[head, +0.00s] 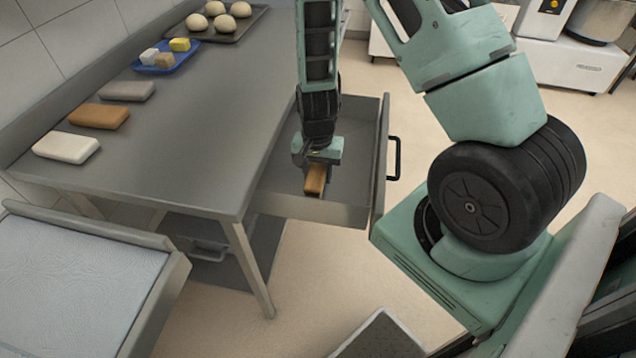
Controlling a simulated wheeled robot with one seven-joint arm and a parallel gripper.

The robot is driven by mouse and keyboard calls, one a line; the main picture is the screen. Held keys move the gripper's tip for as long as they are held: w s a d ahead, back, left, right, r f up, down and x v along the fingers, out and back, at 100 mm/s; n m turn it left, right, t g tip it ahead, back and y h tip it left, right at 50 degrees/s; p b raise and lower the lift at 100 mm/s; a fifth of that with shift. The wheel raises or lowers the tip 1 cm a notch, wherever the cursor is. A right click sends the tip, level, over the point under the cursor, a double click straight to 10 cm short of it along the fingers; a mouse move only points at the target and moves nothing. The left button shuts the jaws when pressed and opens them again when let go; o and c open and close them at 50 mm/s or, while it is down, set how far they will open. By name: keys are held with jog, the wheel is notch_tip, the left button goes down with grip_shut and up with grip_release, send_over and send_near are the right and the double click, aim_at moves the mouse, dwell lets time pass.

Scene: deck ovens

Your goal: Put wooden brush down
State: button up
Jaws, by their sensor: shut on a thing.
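The wooden brush (315,180) is a small brown block with a lighter edge, held at the end of my arm. My gripper (316,164) points down into the open drawer (345,210) of the grey table and is shut on the brush. The brush is inside the drawer's outline, near its front left part. I cannot tell whether the brush touches the drawer floor. The gripper hides the brush's upper end and part of the drawer behind it.
The grey table (190,130) carries white (66,147), brown (99,116) and grey (127,90) blocks, a blue tray (186,60) with small blocks, and a dark tray (244,31) with dough balls. The drawer handle (394,158) sticks out right. A pale-topped stand (75,290) is at lower left.

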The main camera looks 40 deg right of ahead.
jog(key=shift+f, duration=1.9)
jog(key=shift+f, duration=0.15)
jog(key=o, duration=1.3)
